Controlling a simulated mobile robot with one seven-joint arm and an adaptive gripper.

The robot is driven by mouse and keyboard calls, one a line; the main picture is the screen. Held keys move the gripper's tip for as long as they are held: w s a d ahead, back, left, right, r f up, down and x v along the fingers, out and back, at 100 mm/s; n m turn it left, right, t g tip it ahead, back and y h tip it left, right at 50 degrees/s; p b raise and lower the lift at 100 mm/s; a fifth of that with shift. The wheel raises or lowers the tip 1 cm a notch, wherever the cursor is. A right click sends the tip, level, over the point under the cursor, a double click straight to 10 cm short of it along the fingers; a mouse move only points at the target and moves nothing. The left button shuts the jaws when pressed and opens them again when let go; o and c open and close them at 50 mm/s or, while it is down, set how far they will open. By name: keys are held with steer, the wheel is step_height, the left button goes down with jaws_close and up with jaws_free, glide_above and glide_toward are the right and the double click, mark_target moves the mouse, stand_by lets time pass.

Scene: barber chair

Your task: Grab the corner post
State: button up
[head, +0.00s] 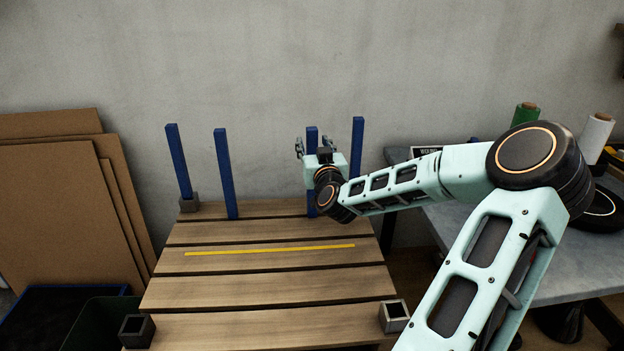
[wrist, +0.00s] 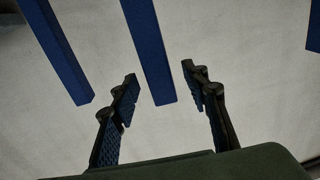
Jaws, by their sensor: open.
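Several alike blue posts stand upright along the back of a slatted wooden pallet (head: 270,279): a far-left post (head: 178,160) in a dark corner socket (head: 188,204), a second post (head: 225,175), a third post (head: 312,138) and a far-right post (head: 357,140). My gripper (head: 312,145) is open and empty at the third post, whose upper part shows between its fingers. In the wrist view a post (wrist: 148,50) runs down between the open fingers, with gaps on both sides. Another post (wrist: 52,50) is left of them. My wrist hides part of the third post.
Open sockets sit at the front corners, left (head: 137,330) and right (head: 394,314). A yellow strip (head: 270,250) lies across the pallet. Cardboard sheets (head: 60,210) lean at left. A grey bench (head: 540,270) with spools stands at right. A wall is behind.

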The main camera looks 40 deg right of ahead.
steer(key=shift+x, duration=1.35)
jaws_close()
